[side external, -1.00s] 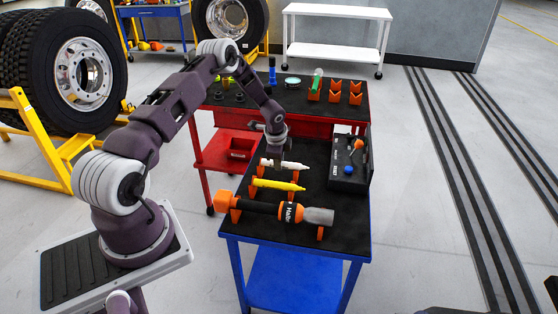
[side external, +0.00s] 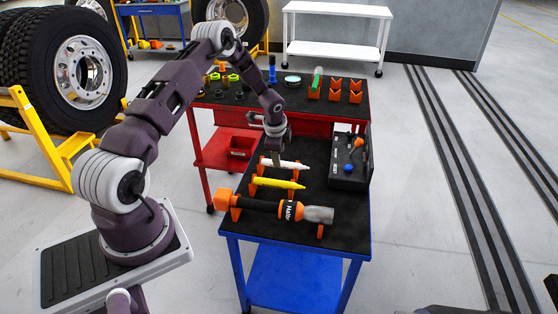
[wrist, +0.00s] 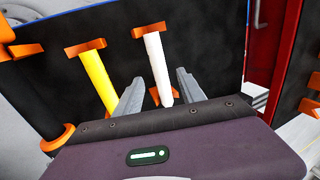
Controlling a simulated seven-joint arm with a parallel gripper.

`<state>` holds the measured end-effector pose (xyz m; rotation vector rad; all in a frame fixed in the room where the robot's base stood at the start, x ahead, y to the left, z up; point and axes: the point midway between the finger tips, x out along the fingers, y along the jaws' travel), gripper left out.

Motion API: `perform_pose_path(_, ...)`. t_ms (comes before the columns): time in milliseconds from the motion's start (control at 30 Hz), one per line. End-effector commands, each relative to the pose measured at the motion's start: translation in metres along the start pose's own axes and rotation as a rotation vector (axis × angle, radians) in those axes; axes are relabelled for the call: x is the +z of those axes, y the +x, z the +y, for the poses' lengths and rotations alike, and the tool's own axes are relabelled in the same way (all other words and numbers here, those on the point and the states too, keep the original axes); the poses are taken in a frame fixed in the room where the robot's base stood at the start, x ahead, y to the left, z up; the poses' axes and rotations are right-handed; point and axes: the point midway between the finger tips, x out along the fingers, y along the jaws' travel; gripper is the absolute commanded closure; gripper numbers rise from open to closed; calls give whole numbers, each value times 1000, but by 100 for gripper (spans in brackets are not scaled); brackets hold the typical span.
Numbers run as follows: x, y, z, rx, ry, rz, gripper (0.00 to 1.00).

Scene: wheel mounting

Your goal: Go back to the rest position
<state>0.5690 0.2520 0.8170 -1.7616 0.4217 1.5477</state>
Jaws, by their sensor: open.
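My gripper (side external: 277,155) is above the far end of the blue cart's black top, over the left part of a white marker (side external: 294,165). The marker lies across orange holders. In the wrist view my gripper (wrist: 158,88) has its two grey fingers apart, with the white marker (wrist: 156,58) showing between them and clear of both. A yellow marker (side external: 280,184) lies in its own holders nearer the side camera; it also shows in the wrist view (wrist: 97,75), left of the fingers. The exact height of the fingertips is hard to tell.
A large orange and black tool (side external: 265,206) lies near the front of the blue cart (side external: 235,242). A black case (side external: 347,174) stands at its right. A red cart (side external: 210,157) behind holds several small parts and orange blocks. Space above the carts is open.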

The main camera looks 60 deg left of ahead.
Motion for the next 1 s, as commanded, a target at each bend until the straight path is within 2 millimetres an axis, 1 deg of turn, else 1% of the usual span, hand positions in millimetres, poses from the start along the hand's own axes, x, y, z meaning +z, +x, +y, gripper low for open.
perform_pose_path(33, 0, -10, 0, -1, 0, 0, 53)
perform_pose_path(100, 0, -20, 0, -1, -1, 0, 53)
perform_pose_path(200, 0, -28, 0, 0, -1, -1, 53)
perform_pose_path(467, 0, -29, 0, 1, -1, 0, 53)
perform_pose_path(533, -4, -40, -2, -6, -10, 0, 53)
perform_pose_path(567, -8, -52, -4, -14, -19, 0, 53)
perform_pose_path(633, -21, -98, -7, -37, -61, -1, 53)
perform_pose_path(667, -28, -124, -6, -49, -88, 0, 53)
perform_pose_path(700, -36, -163, 0, -64, -133, 3, 53)
perform_pose_path(767, -46, -221, 16, -83, -209, 16, 53)
perform_pose_path(800, -50, -258, 31, -93, -262, 29, 53)
perform_pose_path(867, -53, -309, 59, -102, -348, 56, 53)
perform_pose_path(900, -52, -340, 82, -103, -404, 79, 53)
perform_pose_path(967, -46, -380, 119, -95, -490, 120, 53)
perform_pose_path(1000, -41, -402, 146, -83, -546, 151, 53)
